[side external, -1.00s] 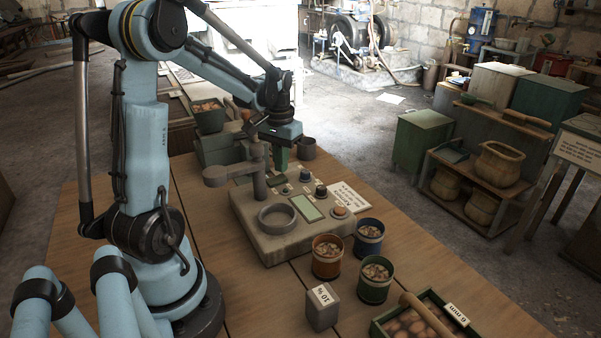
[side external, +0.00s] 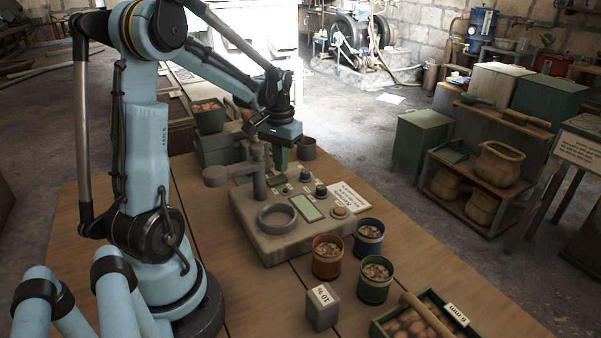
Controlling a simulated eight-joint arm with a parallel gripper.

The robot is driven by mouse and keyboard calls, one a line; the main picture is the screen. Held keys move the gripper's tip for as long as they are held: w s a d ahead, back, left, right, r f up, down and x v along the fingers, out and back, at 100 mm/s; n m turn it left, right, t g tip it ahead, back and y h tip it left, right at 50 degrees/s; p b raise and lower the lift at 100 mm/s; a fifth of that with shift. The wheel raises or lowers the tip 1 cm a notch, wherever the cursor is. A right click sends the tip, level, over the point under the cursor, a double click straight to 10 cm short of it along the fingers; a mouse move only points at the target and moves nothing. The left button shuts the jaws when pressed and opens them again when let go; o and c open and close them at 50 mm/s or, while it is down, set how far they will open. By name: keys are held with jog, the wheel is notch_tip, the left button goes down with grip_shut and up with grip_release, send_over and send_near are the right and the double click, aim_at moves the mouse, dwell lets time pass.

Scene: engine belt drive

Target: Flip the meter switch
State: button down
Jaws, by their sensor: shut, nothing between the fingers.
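The meter (side external: 270,238) is a grey box on the wooden table, with a round ring, a greenish display (side external: 307,207) and several small knobs on its top. An orange-brown knob (side external: 340,211) sits at its right corner and a dark knob (side external: 321,190) farther back. I cannot tell which small part is the switch. My gripper (side external: 281,164) is shut and empty, pointing down at the meter's far edge. Its green fingertips are small here, and I cannot tell whether they touch the meter.
An upright post with a side arm (side external: 215,176) stands on the meter's left, close to my gripper. Cups of brown pieces, orange (side external: 327,262), blue (side external: 360,246) and green (side external: 368,288), stand in front. A grey block (side external: 322,312) and a tray (side external: 380,327) are nearer. A dark cup (side external: 306,152) stands behind.

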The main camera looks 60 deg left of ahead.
aim_at(282, 176)
jog(key=shift+f, duration=0.85)
dwell(0.7)
jog(key=shift+r, duration=3.5)
jog(key=s+d+m+t, duration=0.2)
jog(key=d+m+t, duration=0.4)
jog(key=d, duration=1.7)
jog(key=shift+r+t, duration=0.35)
jog(key=shift+t, duration=0.25)
